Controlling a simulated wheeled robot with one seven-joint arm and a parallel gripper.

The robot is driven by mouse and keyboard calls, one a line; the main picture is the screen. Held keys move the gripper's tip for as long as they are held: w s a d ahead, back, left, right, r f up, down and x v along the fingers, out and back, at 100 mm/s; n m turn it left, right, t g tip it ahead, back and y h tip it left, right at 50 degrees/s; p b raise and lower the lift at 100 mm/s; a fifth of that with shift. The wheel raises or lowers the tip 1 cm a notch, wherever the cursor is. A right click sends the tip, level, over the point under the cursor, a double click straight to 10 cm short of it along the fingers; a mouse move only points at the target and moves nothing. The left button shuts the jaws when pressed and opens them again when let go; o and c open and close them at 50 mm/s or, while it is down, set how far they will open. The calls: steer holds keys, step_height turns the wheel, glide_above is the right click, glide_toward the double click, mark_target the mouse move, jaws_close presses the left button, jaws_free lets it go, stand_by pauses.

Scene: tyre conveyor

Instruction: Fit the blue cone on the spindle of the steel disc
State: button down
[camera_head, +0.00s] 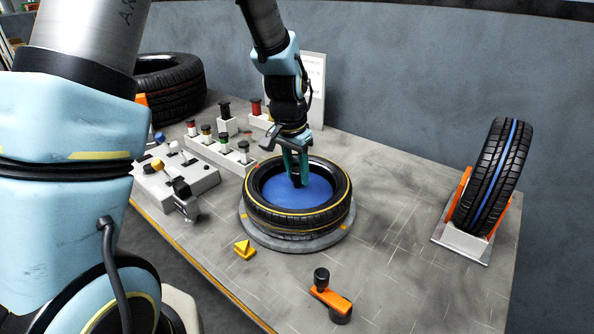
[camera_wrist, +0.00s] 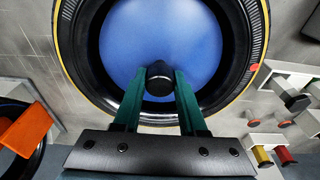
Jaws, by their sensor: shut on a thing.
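The blue cone (camera_head: 283,195) sits in the centre opening of a tyre with a yellow stripe (camera_head: 270,218). The wrist view shows the cone's broad blue face (camera_wrist: 190,35) with a black knob (camera_wrist: 159,79) at its middle. My gripper (camera_head: 298,180) reaches down from above, and its green fingers (camera_wrist: 159,85) are shut on the knob. The tyre lies flat on the grey steel disc (camera_head: 285,243), whose rim shows below it. The spindle is hidden under the cone, so I cannot tell how far the cone is down on it.
An orange crank handle (camera_head: 330,298) and a small yellow block (camera_head: 244,250) lie on the table in front. A tyre with a blue stripe (camera_head: 490,180) stands in an orange rack at right. Switch boxes (camera_head: 178,180) and another tyre (camera_head: 170,88) are at left.

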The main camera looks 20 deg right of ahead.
mark_target(293, 190)
steer(key=shift+c, duration=1.9)
jaws_free()
step_height(293, 190, up, 11)
steer(key=a+b, duration=0.1)
steer(key=b, duration=0.1)
steer(key=s+a+f+n, duration=0.1)
steer(key=a+f+n, duration=0.1)
steer(key=a, duration=0.7)
steer(key=s+a+f+n+y, duration=0.1)
steer(key=a+n, duration=0.4)
steer(key=a, duration=0.5)
steer(key=s+a+f+n, duration=0.2)
steer(key=a+f+n, duration=0.1)
steer(key=a, duration=0.7)
steer(key=shift+n+t, duration=0.4)
steer(key=shift+n, duration=0.1)
